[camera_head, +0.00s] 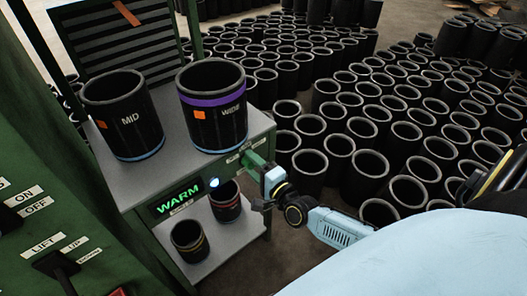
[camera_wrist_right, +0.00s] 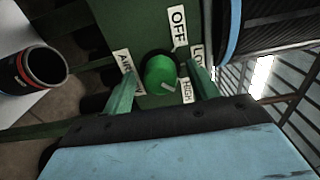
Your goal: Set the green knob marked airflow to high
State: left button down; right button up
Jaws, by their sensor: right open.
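The green knob (camera_wrist_right: 160,74) sits on a green panel in the right wrist view, with labels OFF (camera_wrist_right: 178,25), LOW (camera_wrist_right: 198,58), HIGH (camera_wrist_right: 187,90) and a partly covered AIRFLOW label (camera_wrist_right: 125,62) around it. A short pale mark shows on the knob's lower right, towards HIGH; its exact setting is hard to tell. My right gripper (camera_wrist_right: 163,80) is open, with one green finger on each side of the knob; contact is not clear. In the head view my right gripper (camera_head: 262,172) is at the bench's right front edge, hiding the knob. My left gripper is not in view.
A grey bench (camera_head: 168,170) carries a MID sleeve (camera_head: 125,125) and a WIDE sleeve (camera_head: 215,115). A lit WARM display (camera_head: 178,197) is on its front. Two smaller sleeves stand on the lower shelf. Several black sleeves crowd the floor. A green switch panel (camera_head: 30,170) is at left.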

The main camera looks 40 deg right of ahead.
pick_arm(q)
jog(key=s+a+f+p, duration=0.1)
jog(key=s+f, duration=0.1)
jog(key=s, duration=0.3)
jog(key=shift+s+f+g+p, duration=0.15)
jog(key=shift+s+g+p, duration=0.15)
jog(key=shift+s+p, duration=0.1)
pick_arm(e)
jog(key=s+d, duration=0.1)
jog(key=s, duration=1.2)
